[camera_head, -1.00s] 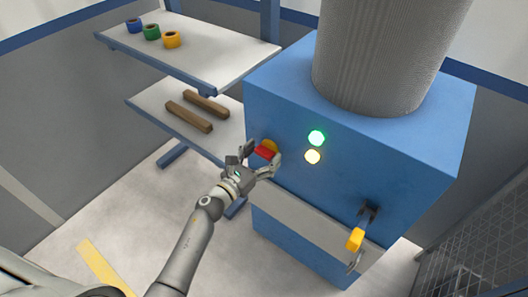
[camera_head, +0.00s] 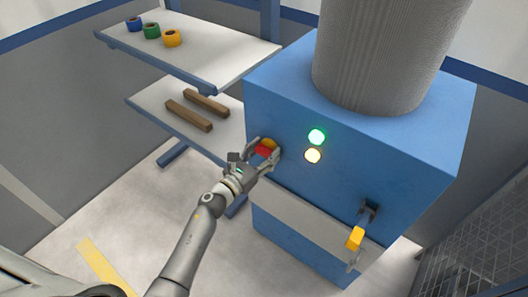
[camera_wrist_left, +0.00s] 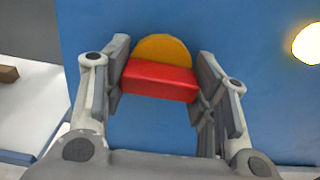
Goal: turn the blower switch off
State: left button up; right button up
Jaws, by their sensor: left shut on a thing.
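The blower switch has a red handle (camera_head: 264,151) in front of a yellow round plate (camera_head: 269,143) on the front of the blue blower box (camera_head: 380,170). In the left wrist view the red handle (camera_wrist_left: 160,80) lies crosswise between my fingers, with the yellow plate (camera_wrist_left: 163,48) above and behind it. My left gripper (camera_head: 264,150) is shut on the red handle, one finger on each side. It also shows in the left wrist view (camera_wrist_left: 160,85). My right gripper is not in view.
A green lamp (camera_head: 316,137) and a pale yellow lamp (camera_head: 313,156) glow on the box. A yellow-handled lever (camera_head: 355,238) sticks out at the lower right. A shelf (camera_head: 225,50) with tape rolls and a lower shelf (camera_head: 150,98) with two wooden bars stand at left.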

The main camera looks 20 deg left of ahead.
pick_arm(q)
jog(key=n, duration=0.4)
jog(key=shift+n, duration=0.4)
jog(key=n, duration=0.4)
jog(key=shift+n+p, duration=0.3)
jog(key=shift+p, duration=0.05)
jog(key=n, duration=0.4)
jog(key=shift+p, duration=0.4)
jog(key=shift+n+p, duration=0.35)
jog(key=shift+n, duration=1.75)
jog(key=o, duration=1)
jog(key=shift+o, duration=0.2)
